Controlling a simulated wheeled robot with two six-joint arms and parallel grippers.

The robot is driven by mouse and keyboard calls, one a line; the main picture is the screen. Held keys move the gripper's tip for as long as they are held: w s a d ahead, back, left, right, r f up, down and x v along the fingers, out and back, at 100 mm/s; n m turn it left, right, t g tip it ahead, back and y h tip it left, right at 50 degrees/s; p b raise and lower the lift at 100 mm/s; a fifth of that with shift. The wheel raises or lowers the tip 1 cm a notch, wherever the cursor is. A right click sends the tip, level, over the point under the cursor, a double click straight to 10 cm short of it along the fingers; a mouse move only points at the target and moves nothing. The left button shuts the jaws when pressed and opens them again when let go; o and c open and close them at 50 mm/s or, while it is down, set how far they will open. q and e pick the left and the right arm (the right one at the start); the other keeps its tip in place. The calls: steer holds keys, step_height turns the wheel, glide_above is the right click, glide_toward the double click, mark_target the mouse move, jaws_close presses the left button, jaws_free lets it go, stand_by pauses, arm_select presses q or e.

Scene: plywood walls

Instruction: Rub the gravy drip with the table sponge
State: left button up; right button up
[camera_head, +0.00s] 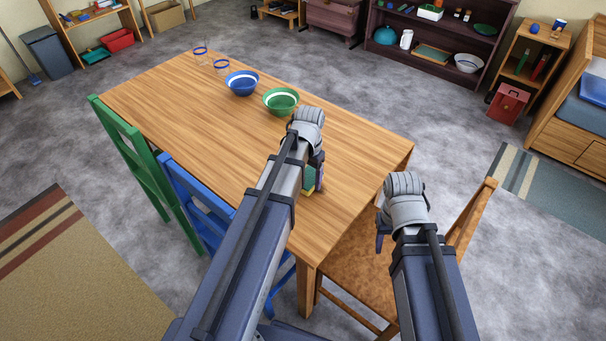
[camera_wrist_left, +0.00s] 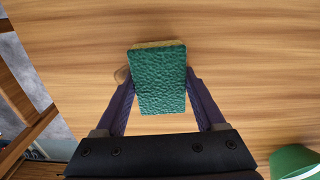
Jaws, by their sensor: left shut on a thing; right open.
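The table sponge, green with a yellow layer, is held between the two fingers of my left gripper (camera_wrist_left: 160,92) in the left wrist view, where its green face (camera_wrist_left: 160,80) shows. In the head view a green bit of the sponge (camera_head: 309,181) shows beside my left gripper (camera_head: 316,180), over the near part of the wooden table (camera_head: 165,100). A small brownish spot (camera_wrist_left: 121,74), which looks like the gravy drip, shows at the sponge's left edge; the sponge hides part of it. I cannot tell if the sponge touches the table. My right gripper (camera_head: 380,232) is beyond the table's right edge, mostly hidden by its arm.
A blue bowl (camera_head: 242,84), a green bowl (camera_head: 280,102) and two glasses (camera_head: 201,51) stand on the far part of the table. A green chair (camera_head: 135,150) and a blue chair (camera_head: 198,205) stand at the left side. A wooden chair (camera_head: 362,260) is at the near end.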

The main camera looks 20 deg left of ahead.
mark_target(321, 194)
arm_select(q)
steer(key=shift+d, duration=0.2)
steer(key=shift+s+d+f, duration=0.1)
steer(key=shift+s+d, duration=0.2)
steer(key=shift+d, duration=0.4)
steer(key=shift+s+d, duration=0.3)
steer(key=shift+d, duration=0.4)
steer(key=shift+s+d, duration=0.1)
steer(key=shift+d, duration=0.05)
steer(key=shift+s+d, duration=0.35)
steer(key=shift+d, duration=0.35)
steer(key=shift+s+d, duration=0.15)
steer(key=shift+d, duration=0.75)
